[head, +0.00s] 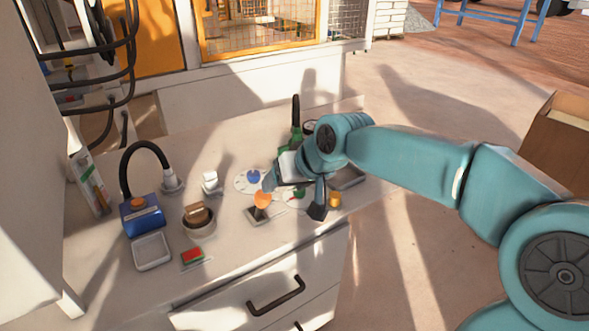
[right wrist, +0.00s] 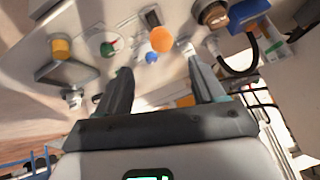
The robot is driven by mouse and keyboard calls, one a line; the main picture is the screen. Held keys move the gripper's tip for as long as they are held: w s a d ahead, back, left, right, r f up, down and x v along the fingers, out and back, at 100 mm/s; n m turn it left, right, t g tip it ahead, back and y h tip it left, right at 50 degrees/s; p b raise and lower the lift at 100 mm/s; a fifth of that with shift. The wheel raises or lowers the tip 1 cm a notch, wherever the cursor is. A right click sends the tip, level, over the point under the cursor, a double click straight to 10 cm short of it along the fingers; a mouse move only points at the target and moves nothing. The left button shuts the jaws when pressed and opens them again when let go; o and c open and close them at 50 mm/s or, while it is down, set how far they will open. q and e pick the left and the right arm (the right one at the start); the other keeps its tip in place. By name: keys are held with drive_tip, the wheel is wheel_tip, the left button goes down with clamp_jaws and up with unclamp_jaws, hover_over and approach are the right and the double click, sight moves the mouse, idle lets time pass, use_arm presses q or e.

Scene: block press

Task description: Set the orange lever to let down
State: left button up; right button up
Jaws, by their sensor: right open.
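The orange lever (head: 263,199) is a round orange knob on a short dark stem, set on a small plate on the bench top. Its exact tilt is hard to tell. In the right wrist view the orange knob (right wrist: 162,39) shows beyond the fingertips, between their lines. My right gripper (head: 292,199) is open and empty, just right of the lever and over the panel. Its two spread fingers also show in the right wrist view (right wrist: 158,65). I see no contact with the lever. My left gripper is not in view.
A blue-knob dial (head: 253,176) and a red-green dial (head: 298,195) are close to the lever. A yellow cylinder (head: 334,199) stands right of it. Left are a bowl with a brown block (head: 199,216), a red-green switch (head: 192,257) and a blue box (head: 142,215) with a hose.

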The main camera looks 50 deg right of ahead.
drive_tip(key=v, duration=0.4)
drive_tip(key=shift+r, duration=0.1)
idle(0.5)
